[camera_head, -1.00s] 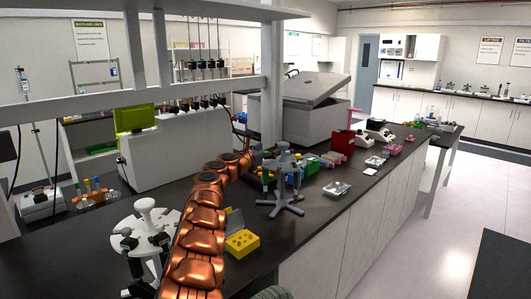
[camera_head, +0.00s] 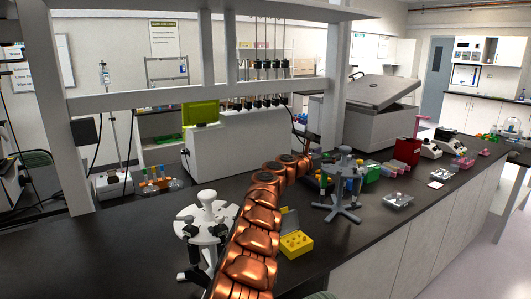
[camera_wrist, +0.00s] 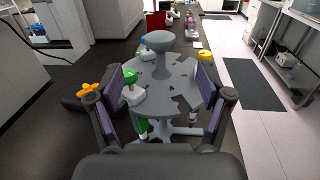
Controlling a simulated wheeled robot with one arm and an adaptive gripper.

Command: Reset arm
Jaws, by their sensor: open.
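My gripper (camera_wrist: 159,66) is open in the wrist view, with a dark finger and purple pad on each side. A grey pipette stand (camera_wrist: 158,95) with a round knob on top shows between and beyond the fingers. A green-topped pipette (camera_wrist: 132,84) hangs in the stand near the left finger. I cannot tell whether the fingers touch the stand. In the head view my copper-coloured arm reaches over the bench to the grey stand (camera_head: 344,192); the gripper itself is hard to make out there.
A white carousel stand (camera_head: 208,222) stands left of my arm on the dark bench. An open yellow box (camera_head: 296,244) sits right of my arm. A shelf frame (camera_head: 160,100) crosses above the bench. A large grey centrifuge (camera_head: 376,135) and a red box (camera_head: 407,150) stand farther back.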

